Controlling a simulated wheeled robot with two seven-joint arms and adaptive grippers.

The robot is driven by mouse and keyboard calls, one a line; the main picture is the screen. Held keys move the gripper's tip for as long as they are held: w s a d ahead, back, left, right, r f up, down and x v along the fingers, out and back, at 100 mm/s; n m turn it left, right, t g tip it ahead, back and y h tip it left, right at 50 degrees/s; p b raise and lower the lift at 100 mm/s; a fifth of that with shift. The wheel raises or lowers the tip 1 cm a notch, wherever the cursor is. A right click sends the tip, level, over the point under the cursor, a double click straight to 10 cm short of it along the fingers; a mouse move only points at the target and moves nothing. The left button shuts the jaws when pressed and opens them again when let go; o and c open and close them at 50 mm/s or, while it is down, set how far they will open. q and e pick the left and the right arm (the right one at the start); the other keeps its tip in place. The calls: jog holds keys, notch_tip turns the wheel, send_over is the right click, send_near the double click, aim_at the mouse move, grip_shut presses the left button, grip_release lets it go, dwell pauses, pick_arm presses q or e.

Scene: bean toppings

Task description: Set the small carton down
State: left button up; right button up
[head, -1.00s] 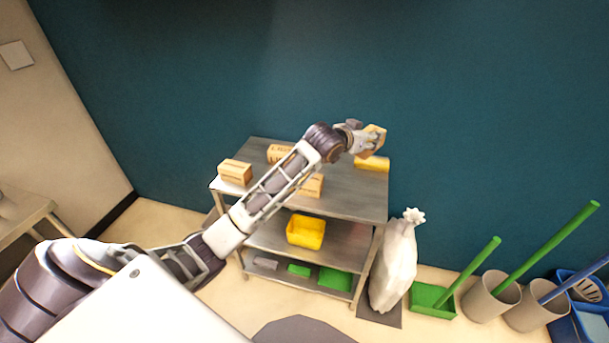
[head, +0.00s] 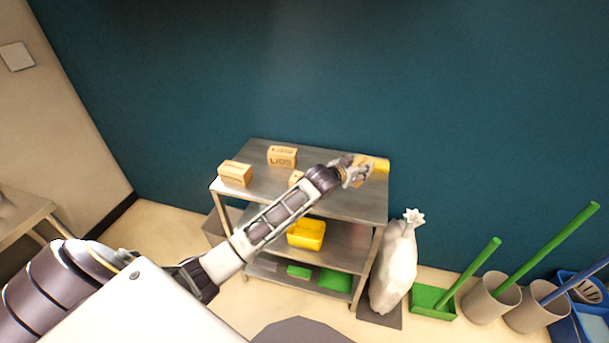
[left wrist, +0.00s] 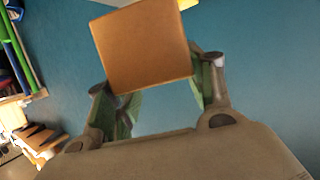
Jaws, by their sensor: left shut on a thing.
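The small carton (left wrist: 143,45) is a plain brown-orange box. In the left wrist view it sits between the two green-padded fingers of my left gripper (left wrist: 160,85). My left gripper also shows in the head view (head: 357,173), shut on the carton over the right part of the cart's grey metal top shelf (head: 345,203). There the gripper largely hides the carton, and I cannot tell whether it touches the shelf. My right gripper is not in view.
A carton (head: 235,173), a box marked LIDS (head: 282,156) and a partly hidden box (head: 296,178) stand on the top shelf. A yellow item (head: 378,164) lies beside my gripper. A yellow bin (head: 306,233) is below. A white sack (head: 394,265) stands right of the cart.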

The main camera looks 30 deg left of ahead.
pick_arm(q)
jog(key=shift+f, duration=3.1)
jog(key=shift+f, duration=1.85)
jog(key=o, duration=1.1)
jog(key=shift+f, duration=0.15)
jog(key=shift+s, duration=0.1)
